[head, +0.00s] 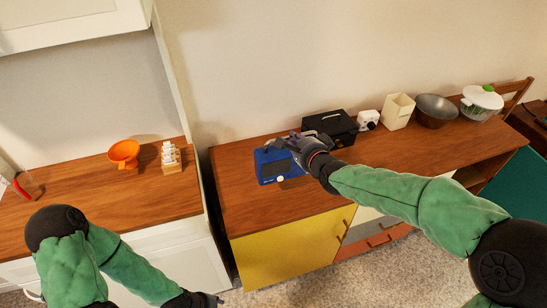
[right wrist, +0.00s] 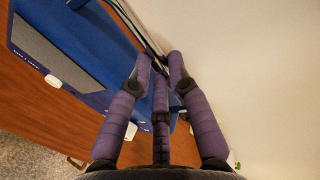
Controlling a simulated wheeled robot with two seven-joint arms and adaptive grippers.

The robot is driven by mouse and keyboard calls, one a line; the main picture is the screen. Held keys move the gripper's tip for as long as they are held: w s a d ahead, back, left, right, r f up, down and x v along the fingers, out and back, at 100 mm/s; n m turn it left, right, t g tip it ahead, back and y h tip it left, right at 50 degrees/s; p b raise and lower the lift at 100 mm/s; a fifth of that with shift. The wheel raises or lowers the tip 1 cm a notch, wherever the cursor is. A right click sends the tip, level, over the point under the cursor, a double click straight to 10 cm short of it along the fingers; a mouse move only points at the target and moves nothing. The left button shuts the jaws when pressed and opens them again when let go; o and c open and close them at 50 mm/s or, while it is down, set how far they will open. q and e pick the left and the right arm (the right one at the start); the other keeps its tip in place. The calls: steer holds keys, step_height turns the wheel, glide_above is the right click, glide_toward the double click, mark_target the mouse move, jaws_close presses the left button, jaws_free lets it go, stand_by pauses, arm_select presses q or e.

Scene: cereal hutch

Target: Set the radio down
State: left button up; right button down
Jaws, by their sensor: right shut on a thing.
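The blue radio (head: 268,168), with a dark grey front panel and a white knob, is upright over the left part of the wooden sideboard top (head: 235,205). My right gripper (head: 284,143) is at the radio's upper right and shut on it, seemingly by a thin dark part along its top. In the right wrist view the purple fingers (right wrist: 160,75) reach the radio's blue top (right wrist: 80,30). Whether the radio's base touches the wood cannot be told. My left gripper (head: 207,299) shows only partly at the bottom of the head view, low and away from the radio.
Rightward are a small white device (head: 367,119), a cream container (head: 398,111), a dark bowl (head: 436,111) and a lidded pot (head: 481,102). A left counter (head: 80,205) holds an orange funnel-like bowl (head: 124,153) and a small jar rack (head: 171,159).

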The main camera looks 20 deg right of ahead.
mark_target(274, 150)
steer(key=w+a+f, duration=0.1)
steer(key=f, duration=0.1)
steer(key=w+a+f, duration=0.1)
steer(key=a+f, duration=0.1)
steer(key=w+a+f+b, duration=0.1)
steer(key=w+a+f, duration=0.1)
steer(key=shift+f, duration=0.1)
steer(key=shift+a+f+b, duration=0.2)
steer(key=shift+f+b, duration=0.55)
steer(key=shift+f, duration=0.95)
steer(key=shift+f, duration=0.15)
steer(key=c, duration=1.4)
jaws_free()
steer(key=shift+f, duration=0.1)
steer(key=shift+o, duration=1.1)
